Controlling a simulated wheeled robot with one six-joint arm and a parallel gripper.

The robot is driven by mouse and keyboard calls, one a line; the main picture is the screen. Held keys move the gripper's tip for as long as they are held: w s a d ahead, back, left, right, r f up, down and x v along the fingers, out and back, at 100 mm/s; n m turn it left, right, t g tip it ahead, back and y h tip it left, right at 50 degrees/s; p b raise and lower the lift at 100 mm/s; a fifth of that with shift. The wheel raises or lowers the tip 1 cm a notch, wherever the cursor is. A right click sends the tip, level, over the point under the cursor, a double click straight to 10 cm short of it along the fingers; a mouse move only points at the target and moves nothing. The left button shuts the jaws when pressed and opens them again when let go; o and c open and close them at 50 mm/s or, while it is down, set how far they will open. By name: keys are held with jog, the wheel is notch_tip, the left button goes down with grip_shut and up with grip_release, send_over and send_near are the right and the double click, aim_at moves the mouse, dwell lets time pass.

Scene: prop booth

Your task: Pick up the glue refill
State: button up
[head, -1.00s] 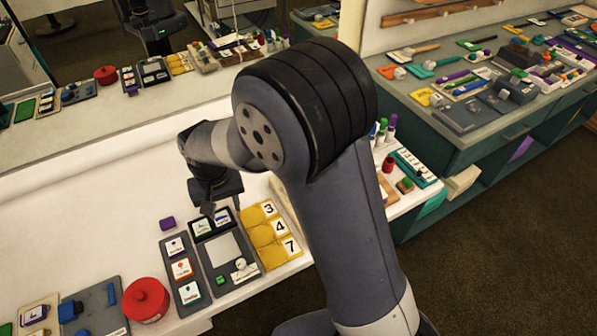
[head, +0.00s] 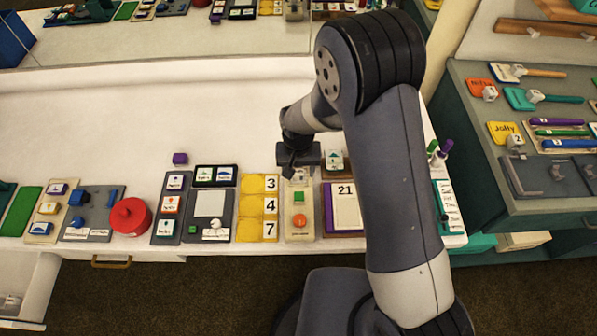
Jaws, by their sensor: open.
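My gripper (head: 292,172) is in the head view, hanging over the back end of a beige tray (head: 299,236). It is open, though its fingertips are small and dark here. The tray carries a green piece (head: 299,197) and an orange-red piece (head: 299,220) in front of the gripper. My gripper and wrist hide part of the tray's back end. I cannot tell which thing is the glue refill; no label for it is readable.
Yellow number cards (head: 257,206) lie left of the beige tray; a purple-edged board marked 21 (head: 345,206) lies right. A red round pot (head: 130,217) stands farther left. Markers (head: 438,154) stand beyond my arm. The white counter (head: 100,115) is clear behind the row.

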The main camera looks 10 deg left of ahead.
jog(key=shift+f, duration=0.35)
jog(key=c, duration=0.8)
jog(key=shift+r, duration=0.1)
